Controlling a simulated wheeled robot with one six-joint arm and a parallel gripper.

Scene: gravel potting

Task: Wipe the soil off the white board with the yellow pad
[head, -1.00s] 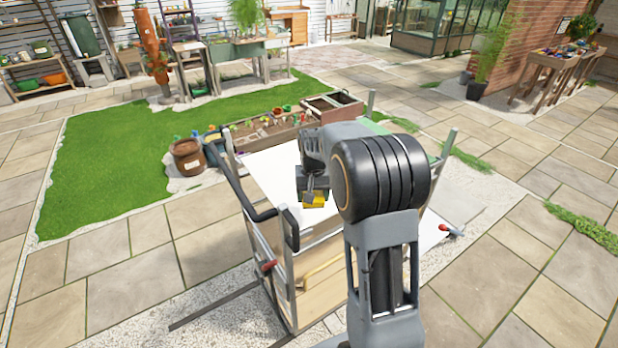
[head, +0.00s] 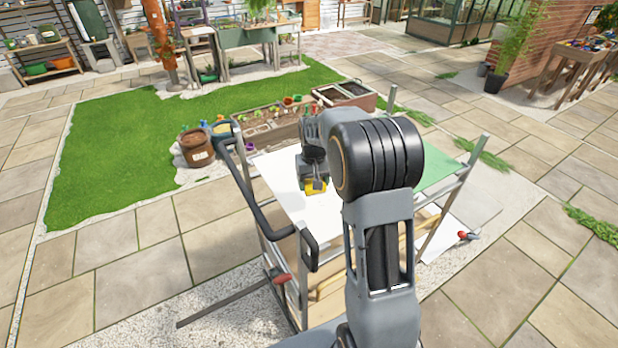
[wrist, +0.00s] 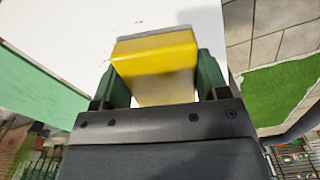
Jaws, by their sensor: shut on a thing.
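The yellow pad (head: 317,188) is held in my gripper (head: 314,184), over the white board (head: 284,176) on top of the cart. In the wrist view the yellow pad (wrist: 155,60) sits between the two green fingers of my gripper (wrist: 157,85), with a grey strip along its far edge. The white board (wrist: 100,18) fills the view beyond the pad. A few small dark specks show on it near the pad. I cannot tell whether the pad touches the board. My arm hides the board's right part in the head view.
The cart has raised corner posts and a black handle (head: 262,208) on its left. A green surface (head: 437,172) lies right of the board. A planter box (head: 270,130) and a brown pot (head: 196,148) stand behind the cart. Paving on the right is open.

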